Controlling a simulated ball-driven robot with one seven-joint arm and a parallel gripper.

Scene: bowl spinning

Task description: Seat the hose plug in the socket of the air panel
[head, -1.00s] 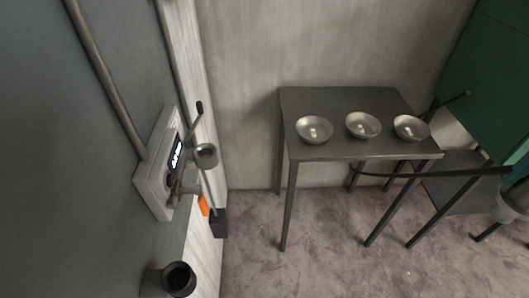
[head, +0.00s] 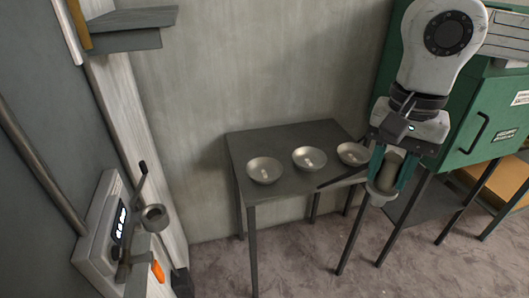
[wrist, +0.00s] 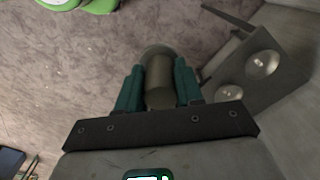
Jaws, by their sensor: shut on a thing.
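The air panel (head: 98,235) is a pale grey box on the left wall in the head view, with a lit display. A round, open, cup-like fitting (head: 155,216), which looks like its socket, stands out on its right side. My gripper (head: 388,180) is far to its right, before the green cabinet, pointing down. Its teal fingers are shut on a grey cylinder with a wider lower end, seemingly the hose plug (head: 381,196). The wrist view shows the plug (wrist: 159,88) between both fingers (wrist: 158,68). I cannot make out a hose for certain.
A dark metal table (head: 290,140) with three shallow bowls (head: 309,158) stands between my gripper and the panel. A dark bar (head: 340,181) shows beside the plug. A shelf (head: 125,30) juts out at upper left. The green cabinet (head: 475,110) is behind my arm.

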